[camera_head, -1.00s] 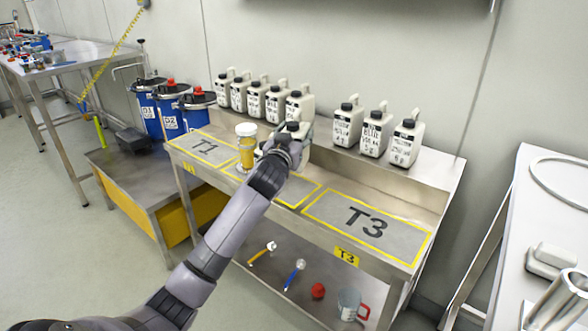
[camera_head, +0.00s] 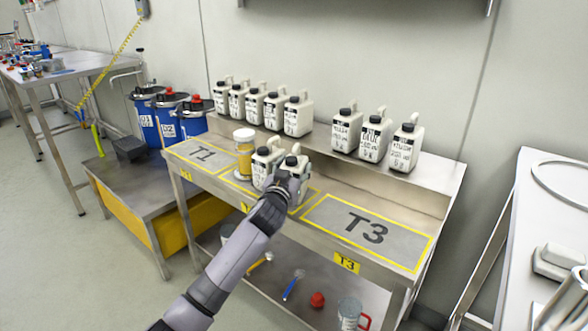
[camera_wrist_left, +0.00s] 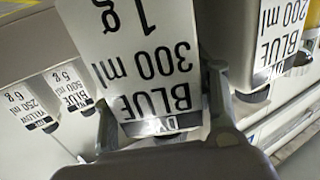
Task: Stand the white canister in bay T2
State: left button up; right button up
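My left gripper (camera_head: 284,184) is around a white canister (camera_head: 293,166) with a black cap, over bay T2. In the left wrist view the canister (camera_wrist_left: 140,50) reads "BLUE DYE 300 ml 1 g", upside down, with a finger at each side. I cannot tell whether its base touches the surface. A second white canister (camera_head: 264,162) stands just left of it; its label (camera_wrist_left: 275,40) reads "BLUE 200 ml". Bay T2 is mostly hidden by my arm and the canisters; a yellow tag (camera_head: 246,207) marks the front edge. My right gripper is out of view.
A yellow jar with white lid (camera_head: 244,163) stands left of the canisters. Bays T1 (camera_head: 203,155) and T3 (camera_head: 365,228) are empty. Several white canisters (camera_head: 298,116) line the raised back shelf (camera_head: 320,146). Blue drums (camera_head: 192,121) stand left. A red-handled mug (camera_head: 350,312) is below.

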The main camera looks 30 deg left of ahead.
pick_arm(q)
jog(key=shift+o, duration=0.6)
jog(key=shift+s+d, duration=0.15)
jog(key=shift+s, duration=0.25)
jog(key=v, duration=0.3)
jog(key=shift+p, duration=0.35)
jog(key=v, duration=0.7)
jog(key=s+d+f+m+g+h, duration=0.1)
jog(key=s+d+f+g, duration=0.3)
jog(key=f, duration=0.5)
jog(key=s+d+f+m+g+h, duration=0.15)
jog(key=s+d+f, duration=0.25)
jog(key=s+f, duration=0.4)
jog(key=s+d+f+m+g+h, duration=0.1)
jog(key=s+d+f+g, duration=0.3)
jog(key=s, duration=0.5)
jog(key=s+d+f+m+g+h, duration=0.2)
jog(key=s+d+f+g, duration=0.2)
jog(key=s+d+f, duration=0.3)
jog(key=s+f+p, duration=0.1)
jog(key=s, duration=0.2)
jog(key=shift+s+f, duration=0.2)
jog(key=shift+f, duration=0.05)
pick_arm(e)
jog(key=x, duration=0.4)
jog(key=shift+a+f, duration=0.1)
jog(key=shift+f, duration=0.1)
